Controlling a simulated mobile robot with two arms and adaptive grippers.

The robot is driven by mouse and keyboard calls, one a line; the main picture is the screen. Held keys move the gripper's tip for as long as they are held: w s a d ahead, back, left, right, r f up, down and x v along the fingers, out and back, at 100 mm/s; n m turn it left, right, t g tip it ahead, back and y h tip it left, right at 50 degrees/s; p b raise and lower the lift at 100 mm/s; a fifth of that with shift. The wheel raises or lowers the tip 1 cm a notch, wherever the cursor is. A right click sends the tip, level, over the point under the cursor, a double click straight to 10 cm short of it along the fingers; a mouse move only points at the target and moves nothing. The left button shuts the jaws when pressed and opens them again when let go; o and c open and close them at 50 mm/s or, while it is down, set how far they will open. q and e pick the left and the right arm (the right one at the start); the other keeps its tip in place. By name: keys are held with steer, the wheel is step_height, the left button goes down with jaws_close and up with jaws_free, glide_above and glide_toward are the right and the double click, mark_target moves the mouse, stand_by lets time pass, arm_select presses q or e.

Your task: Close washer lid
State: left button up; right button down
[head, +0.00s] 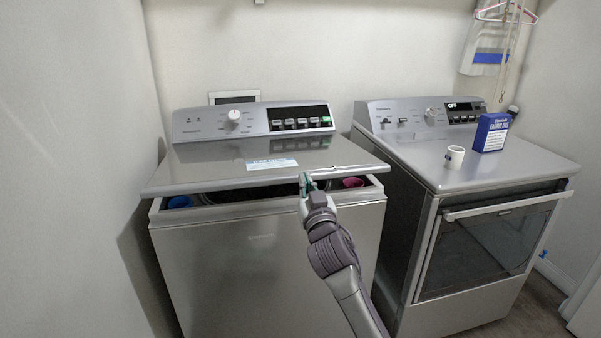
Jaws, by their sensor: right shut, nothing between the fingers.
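The topload washer (240,290) stands at the left of the head view. Its grey lid (210,171) is partly open, with the front edge raised a little above the rim. A dark gap shows under it, with a blue item (179,202) at the left and a pink item (352,182) at the right. My right gripper (306,180) is shut and empty at the lid's front edge, right of its middle. I cannot tell whether it touches the lid. My left gripper is not in view.
A dryer (420,250) stands to the right of the washer, with a white mug (455,157) and a blue box (491,132) on top. The washer's control panel (250,121) is behind the lid. A wall is close on the left.

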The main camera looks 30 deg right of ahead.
steer(key=x, duration=0.9)
steer(key=shift+s+a+f, duration=0.1)
steer(key=shift+s+f, duration=0.1)
steer(key=shift+f, duration=0.5)
steer(key=shift+s+f, duration=0.15)
steer(key=shift+f, duration=0.5)
steer(key=shift+s+a+f, duration=0.1)
steer(key=shift+s+f, duration=0.1)
steer(key=shift+f, duration=0.5)
